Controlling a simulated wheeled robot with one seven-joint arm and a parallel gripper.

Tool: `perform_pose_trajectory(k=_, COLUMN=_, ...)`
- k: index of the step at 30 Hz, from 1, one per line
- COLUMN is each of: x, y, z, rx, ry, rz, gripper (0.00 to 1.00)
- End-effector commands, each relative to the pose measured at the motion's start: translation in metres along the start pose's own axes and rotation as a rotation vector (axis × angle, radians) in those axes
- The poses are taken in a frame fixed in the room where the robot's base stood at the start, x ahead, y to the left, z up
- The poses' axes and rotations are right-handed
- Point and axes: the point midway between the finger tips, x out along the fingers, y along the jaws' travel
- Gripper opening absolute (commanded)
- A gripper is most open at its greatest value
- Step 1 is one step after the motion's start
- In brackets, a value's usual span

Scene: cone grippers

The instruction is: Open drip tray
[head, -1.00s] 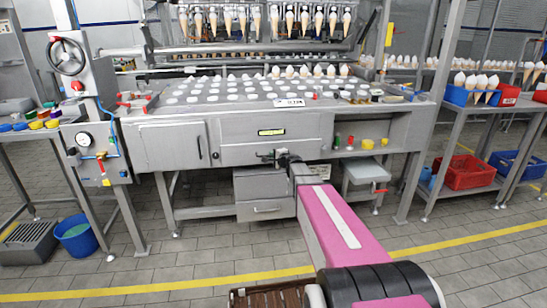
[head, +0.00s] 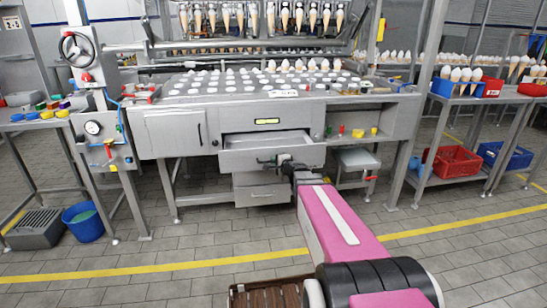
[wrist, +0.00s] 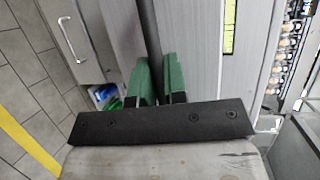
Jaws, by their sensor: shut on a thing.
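The drip tray (head: 240,161) is a wide grey metal drawer under the middle of the machine. It is pulled partly out, and its hollow inside shows behind the front panel. My gripper (head: 279,161) is at the tray's front, at its handle, and is shut on it. In the wrist view my gripper (wrist: 161,75) shows two green fingers close on either side of a dark bar, which looks like the handle.
A lower grey drawer (head: 262,194) with its own handle is closed beneath the tray. A closed cabinet door (head: 175,133) is at the left. A small grey side box (head: 357,160) with a red valve is at the right. A blue bucket (head: 86,220) stands on the floor.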

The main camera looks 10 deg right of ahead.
Motion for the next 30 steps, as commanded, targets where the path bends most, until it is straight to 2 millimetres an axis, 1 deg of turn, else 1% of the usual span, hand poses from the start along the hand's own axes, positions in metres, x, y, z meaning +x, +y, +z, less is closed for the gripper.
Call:
perform_pose_trajectory(k=1, x=-0.009, y=0.002, z=0.004, rx=0.000, ry=0.001, rz=0.001, gripper=0.00)
perform_pose_trajectory(k=5, x=-0.018, y=0.004, z=0.007, rx=0.000, ry=0.001, rz=0.000, gripper=0.00)
perform_pose_trajectory(k=17, x=-0.019, y=0.004, z=0.007, rx=0.000, ry=0.001, rz=0.000, gripper=0.00)
perform_pose_trajectory(k=18, x=-0.019, y=0.004, z=0.007, rx=0.000, ry=0.001, rz=0.000, gripper=0.26)
perform_pose_trajectory(k=19, x=-0.019, y=0.004, z=0.007, rx=0.000, ry=0.001, rz=0.000, gripper=0.35)
perform_pose_trajectory(k=20, x=-0.019, y=0.004, z=0.007, rx=0.000, ry=0.001, rz=0.000, gripper=0.37)
perform_pose_trajectory(k=30, x=-0.021, y=0.004, z=0.008, rx=0.000, ry=0.000, rz=0.000, gripper=0.37)
